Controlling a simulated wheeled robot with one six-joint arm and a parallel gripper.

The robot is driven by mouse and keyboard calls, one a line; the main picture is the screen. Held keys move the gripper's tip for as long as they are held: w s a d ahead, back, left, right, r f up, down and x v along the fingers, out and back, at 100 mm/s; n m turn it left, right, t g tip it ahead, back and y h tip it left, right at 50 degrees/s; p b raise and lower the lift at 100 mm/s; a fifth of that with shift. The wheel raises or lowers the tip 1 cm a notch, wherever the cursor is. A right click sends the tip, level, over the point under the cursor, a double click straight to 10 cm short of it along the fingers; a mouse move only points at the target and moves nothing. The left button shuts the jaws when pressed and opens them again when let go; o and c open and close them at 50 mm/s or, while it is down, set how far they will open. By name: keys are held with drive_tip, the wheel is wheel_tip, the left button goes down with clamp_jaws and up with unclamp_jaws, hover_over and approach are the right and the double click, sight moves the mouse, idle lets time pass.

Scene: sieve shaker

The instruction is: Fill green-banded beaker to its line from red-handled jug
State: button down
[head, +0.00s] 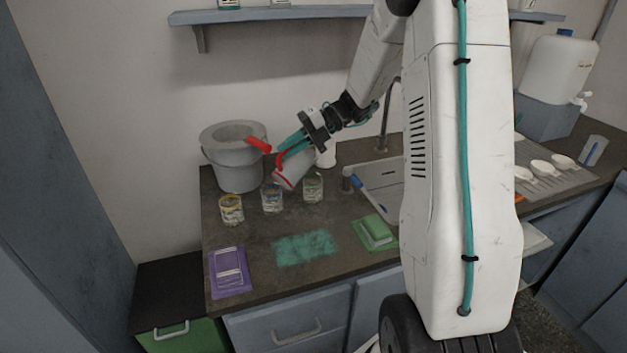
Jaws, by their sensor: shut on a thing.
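The red-handled jug (294,169) is pale and held tilted, its red-edged end low and to the left. My gripper (285,148), with teal fingers, is shut on its red handle (259,145) above the beakers. The green-banded beaker (313,188) stands upright on the counter, just right of the jug. The jug's low end is nearer the middle, blue-banded beaker (271,199). I cannot make out a stream, the fill line or the liquid level.
A yellow-banded beaker (231,210) stands at left, before a grey bucket (238,172). The sink (378,177) is to the right, below a shelf (265,15).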

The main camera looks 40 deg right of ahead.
drive_tip(key=shift+w+d+f+y, duration=0.1)
drive_tip(key=shift+w+d+y, duration=0.05)
drive_tip(key=shift+d+y, duration=0.5)
idle(2.9)
